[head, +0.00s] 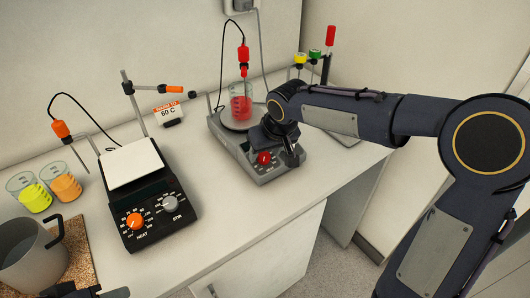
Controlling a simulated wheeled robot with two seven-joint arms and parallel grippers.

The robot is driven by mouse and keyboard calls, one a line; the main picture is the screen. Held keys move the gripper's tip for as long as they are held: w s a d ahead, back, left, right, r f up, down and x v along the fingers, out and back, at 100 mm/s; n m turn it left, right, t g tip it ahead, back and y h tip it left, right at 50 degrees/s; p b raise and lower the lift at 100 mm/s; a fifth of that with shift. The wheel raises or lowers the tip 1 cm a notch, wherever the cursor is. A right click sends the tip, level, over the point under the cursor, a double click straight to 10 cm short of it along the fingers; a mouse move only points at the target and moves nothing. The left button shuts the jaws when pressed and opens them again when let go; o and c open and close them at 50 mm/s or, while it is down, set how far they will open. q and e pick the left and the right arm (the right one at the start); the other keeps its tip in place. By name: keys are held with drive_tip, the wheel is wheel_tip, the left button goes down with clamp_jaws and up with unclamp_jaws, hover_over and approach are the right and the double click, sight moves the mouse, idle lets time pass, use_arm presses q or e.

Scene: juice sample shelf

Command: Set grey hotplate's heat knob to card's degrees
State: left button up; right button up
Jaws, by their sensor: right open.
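The grey hotplate (222,137) stands right of centre on the bench, with a beaker of red liquid (241,108) on its plate. A red knob (264,158) shows on its front panel; its pointer and scale are too small to read. The card (169,113) stands behind, at the wall side, and reads 60 C under an orange band. My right gripper (288,157) is open and points down at the front panel, just right of the red knob. It hides the panel's right part; contact cannot be told. A dark part of my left gripper (98,293) shows at the bottom edge.
A black hotplate (153,207) with an orange HEAT knob and a grey STIR knob stands to the left. Beakers of yellow (35,196) and orange liquid (67,187) and a metal pot (30,258) are farther left. Bare bench lies between the hotplates.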

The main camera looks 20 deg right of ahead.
drive_tip(key=shift+w+f, duration=0.15)
drive_tip(key=shift+f, duration=0.35)
drive_tip(key=shift+c, duration=0.4)
drive_tip(key=c, duration=0.9)
